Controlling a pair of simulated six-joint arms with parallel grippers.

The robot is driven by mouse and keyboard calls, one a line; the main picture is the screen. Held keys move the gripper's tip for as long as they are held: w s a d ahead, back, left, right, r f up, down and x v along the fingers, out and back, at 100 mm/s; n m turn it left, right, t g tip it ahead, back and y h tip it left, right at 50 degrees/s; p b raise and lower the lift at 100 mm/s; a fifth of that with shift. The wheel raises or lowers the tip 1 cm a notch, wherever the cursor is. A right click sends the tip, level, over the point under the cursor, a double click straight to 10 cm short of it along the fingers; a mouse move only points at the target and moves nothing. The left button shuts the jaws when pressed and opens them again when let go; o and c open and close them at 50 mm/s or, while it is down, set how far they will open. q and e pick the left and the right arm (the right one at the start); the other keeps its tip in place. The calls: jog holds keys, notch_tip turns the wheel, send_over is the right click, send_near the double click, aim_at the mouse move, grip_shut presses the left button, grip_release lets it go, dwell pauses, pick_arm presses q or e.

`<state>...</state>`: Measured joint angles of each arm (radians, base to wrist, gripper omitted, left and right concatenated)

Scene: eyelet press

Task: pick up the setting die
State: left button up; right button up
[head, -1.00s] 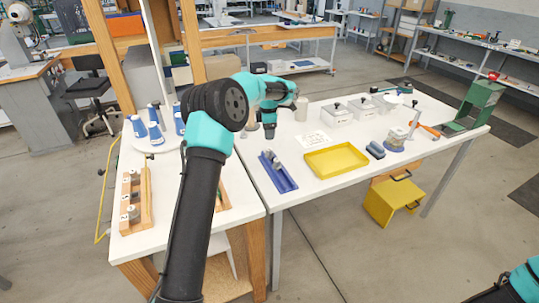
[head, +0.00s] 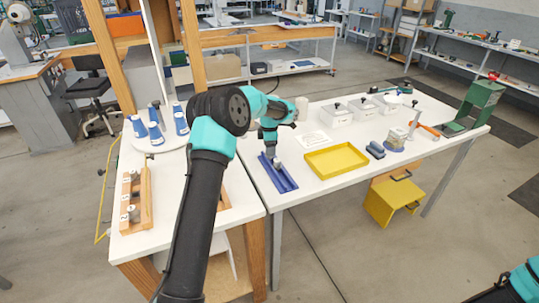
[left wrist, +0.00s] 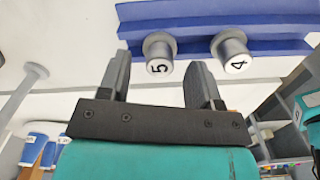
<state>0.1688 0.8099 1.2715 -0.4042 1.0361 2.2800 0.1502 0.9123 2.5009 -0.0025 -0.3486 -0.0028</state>
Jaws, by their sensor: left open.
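A blue rack (head: 284,181) lies on the white table in the head view; it also shows along the top of the left wrist view (left wrist: 230,12). Two grey cylindrical dies stand at it: one marked 5 (left wrist: 159,48) and one marked 4 (left wrist: 233,52). I cannot tell from a label which is the setting die. My left gripper (head: 277,157) is over the rack's far end. In the left wrist view its open fingers (left wrist: 160,78) lie on either side of the 5 die, with no clear contact. The 4 die is outside the right finger. My right gripper is out of view.
A yellow tray (head: 336,161) and a small dark blue object (head: 375,150) lie right of the rack. White boxes (head: 340,116) stand behind. On the left table are a wooden rack (head: 146,200) with grey pieces and blue cones (head: 155,134).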

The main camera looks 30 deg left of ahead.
pick_arm(q)
jog(key=shift+f, duration=0.95)
jog(key=c, duration=1)
jog(key=shift+r, duration=0.15)
jog(key=shift+r, duration=1.5)
jog(key=shift+s+d+r, duration=0.1)
jog(key=shift+s+r, duration=0.1)
jog(key=s+d, duration=0.2)
jog(key=s, duration=0.2)
jog(key=s+d+r, duration=0.1)
jog(key=s+d, duration=0.2)
jog(key=s, duration=0.2)
jog(key=s+d, duration=0.3)
jog(key=s, duration=0.1)
jog(key=shift+s+d+r, duration=0.1)
jog(key=shift+s+r, duration=0.05)
